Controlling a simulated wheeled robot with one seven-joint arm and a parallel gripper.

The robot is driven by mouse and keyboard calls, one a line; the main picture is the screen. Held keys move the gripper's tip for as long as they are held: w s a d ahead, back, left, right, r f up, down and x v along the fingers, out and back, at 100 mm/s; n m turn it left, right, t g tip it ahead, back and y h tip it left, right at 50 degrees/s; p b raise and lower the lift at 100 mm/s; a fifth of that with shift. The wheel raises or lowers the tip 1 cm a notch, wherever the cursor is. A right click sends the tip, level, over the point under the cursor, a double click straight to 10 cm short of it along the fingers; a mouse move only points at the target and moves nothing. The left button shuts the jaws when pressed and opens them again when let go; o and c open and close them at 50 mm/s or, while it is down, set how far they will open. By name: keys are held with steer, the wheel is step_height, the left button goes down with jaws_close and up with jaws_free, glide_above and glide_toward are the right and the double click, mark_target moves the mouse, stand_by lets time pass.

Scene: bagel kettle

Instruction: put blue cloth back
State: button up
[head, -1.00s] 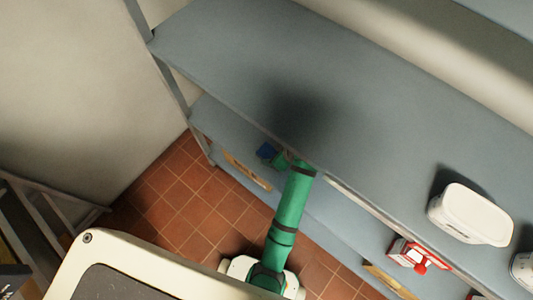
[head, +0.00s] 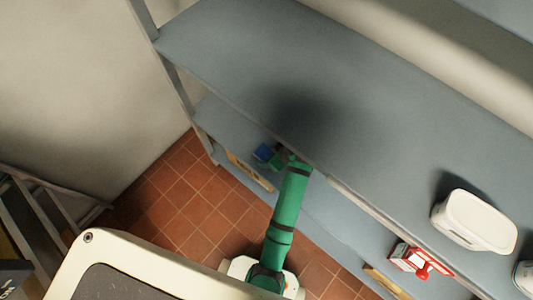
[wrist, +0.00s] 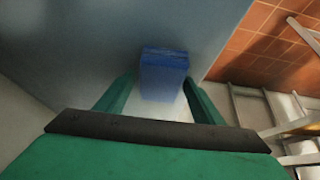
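The blue cloth (head: 263,152) shows as a small, folded block at the lower shelf (head: 225,125), under the front edge of the upper shelf. In the wrist view the cloth (wrist: 163,72) sits between the fingertips of my green gripper (wrist: 162,88), with its sides close against both fingers. My gripper (head: 276,160) is shut on the cloth. In the head view the upper shelf and my wrist partly hide the gripper. I cannot tell whether the cloth touches the lower shelf.
The upper shelf (head: 300,60) is bare at its left and middle. A white tub (head: 474,220) stands on its right. A red and white box (head: 420,260) is on the lower level at right. A brown item (head: 250,170) lies at the lower shelf's front.

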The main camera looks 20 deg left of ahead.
steer(key=shift+o, duration=0.3)
steer(key=shift+d, duration=0.35)
steer(key=shift+a, duration=0.15)
